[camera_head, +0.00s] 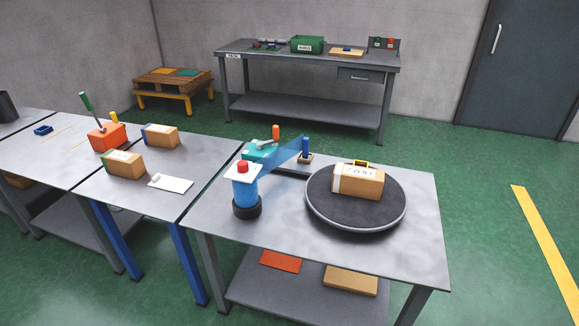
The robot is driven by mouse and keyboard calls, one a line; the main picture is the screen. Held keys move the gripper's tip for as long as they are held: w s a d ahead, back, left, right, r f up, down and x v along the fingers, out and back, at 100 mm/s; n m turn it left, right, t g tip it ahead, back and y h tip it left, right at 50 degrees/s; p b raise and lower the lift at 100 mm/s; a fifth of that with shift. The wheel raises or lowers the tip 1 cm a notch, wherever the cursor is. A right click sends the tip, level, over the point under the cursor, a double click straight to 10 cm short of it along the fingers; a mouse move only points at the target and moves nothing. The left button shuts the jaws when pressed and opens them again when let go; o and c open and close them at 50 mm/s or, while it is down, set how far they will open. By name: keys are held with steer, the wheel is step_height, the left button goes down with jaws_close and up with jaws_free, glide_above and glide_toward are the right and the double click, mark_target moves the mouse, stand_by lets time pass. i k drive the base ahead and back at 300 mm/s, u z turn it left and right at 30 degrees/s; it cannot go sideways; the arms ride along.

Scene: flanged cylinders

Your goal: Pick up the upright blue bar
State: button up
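A small upright blue bar (305,146) stands in a small brown block (305,158) near the back edge of the front grey table. A see-through blue wedge (280,153) reaches from the left towards the bar. A larger blue cylinder (245,193) with a white flange and red top stands upright on a black base at the table's left side. My gripper is not in view, so its state is hidden.
A teal device (260,151) with an orange knob stands left of the bar. A round dark turntable (328,210) carries a cardboard box (358,183) on the right. The table's front (300,245) is clear. A second table (145,205) adjoins at left.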

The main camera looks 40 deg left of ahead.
mark_target(306, 140)
steer(key=k, duration=0.25)
steer(key=u, duration=1.6)
steer(key=i, duration=0.35)
steer(key=u, duration=0.1)
